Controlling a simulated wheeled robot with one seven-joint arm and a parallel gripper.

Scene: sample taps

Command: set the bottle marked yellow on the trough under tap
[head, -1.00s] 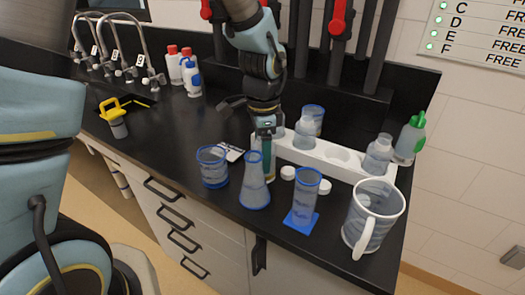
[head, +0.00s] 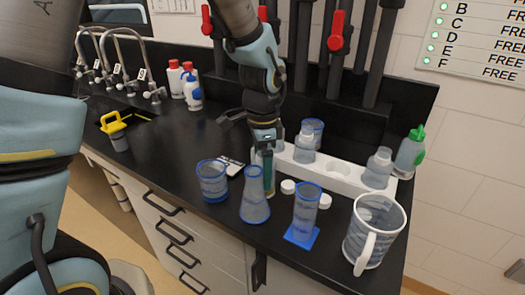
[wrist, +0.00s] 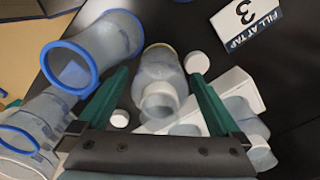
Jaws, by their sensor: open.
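A clear bottle (wrist: 160,75) with a yellow edge at its base stands between the spread fingers of my gripper (wrist: 163,98) in the wrist view. I cannot tell whether the fingers touch it. In the head view my gripper (head: 266,168) is low over the counter, behind a blue-rimmed flask (head: 255,198); the bottle is mostly hidden there. Several curved taps (head: 118,62) with small labels stand at the far left. The dark trough (head: 146,118) below them is partly seen, with a yellow line along it.
A white rack (head: 335,176) with clear bottles stands right of my gripper. Blue-rimmed beaker (head: 212,182), cylinder (head: 305,210) and white-rimmed jug (head: 372,235) line the front. A yellow-handled item (head: 115,130) is near the trough. White caps (head: 288,187) lie close by. Counter left of the beaker is clear.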

